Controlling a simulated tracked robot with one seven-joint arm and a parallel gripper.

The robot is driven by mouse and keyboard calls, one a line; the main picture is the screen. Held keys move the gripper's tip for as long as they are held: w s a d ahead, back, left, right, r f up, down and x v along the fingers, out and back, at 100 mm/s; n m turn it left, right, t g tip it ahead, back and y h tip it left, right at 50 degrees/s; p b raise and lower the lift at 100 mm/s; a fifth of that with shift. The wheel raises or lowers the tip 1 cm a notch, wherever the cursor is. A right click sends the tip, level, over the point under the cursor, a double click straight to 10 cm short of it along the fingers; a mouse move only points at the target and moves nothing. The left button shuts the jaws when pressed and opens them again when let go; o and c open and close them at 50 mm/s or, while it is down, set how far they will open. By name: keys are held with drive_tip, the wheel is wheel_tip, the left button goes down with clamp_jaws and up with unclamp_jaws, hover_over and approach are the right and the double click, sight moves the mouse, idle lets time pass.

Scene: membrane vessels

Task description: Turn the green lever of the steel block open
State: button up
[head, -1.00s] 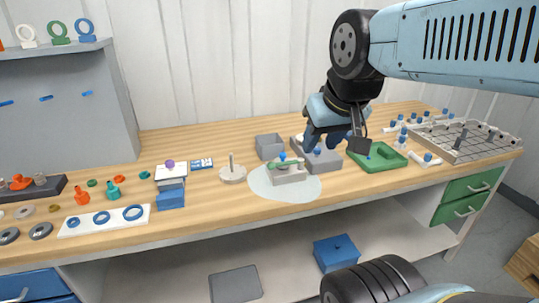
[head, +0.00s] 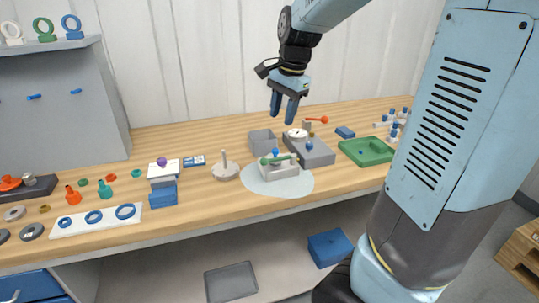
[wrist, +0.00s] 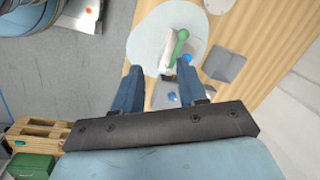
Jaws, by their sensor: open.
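The steel block (head: 284,171) is pale grey and stands on a round pale blue mat (head: 302,186) near the middle of the bench. Its green lever (head: 271,161) lies along its top, with a blue knob (head: 276,152) close by. My gripper (head: 283,110) hangs in the air above and behind the block, fingers pointing down, apart and empty. In the wrist view, the green lever (wrist: 180,42) and the block (wrist: 166,54) show beyond the fingertips (wrist: 160,74), and the block is partly hidden. Nothing touches the lever.
A grey box (head: 311,153) with a blue knob and a dial (head: 298,133) stand right behind the block. A grey open bin (head: 263,138) is behind it. A green tray (head: 367,151) lies right. Bench front before the mat is clear.

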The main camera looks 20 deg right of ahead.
sight(269, 160)
drive_tip(key=w+a+f+m+g+h, duration=0.1)
drive_tip(key=w+f+m+g, duration=0.1)
drive_tip(key=w+f+m, duration=0.55)
drive_tip(key=shift+n, duration=0.85)
drive_tip(key=f, duration=0.3)
drive_tip(key=w+f, duration=0.1)
drive_tip(key=f, duration=0.7)
drive_tip(key=shift+w, duration=0.2)
clamp_jaws()
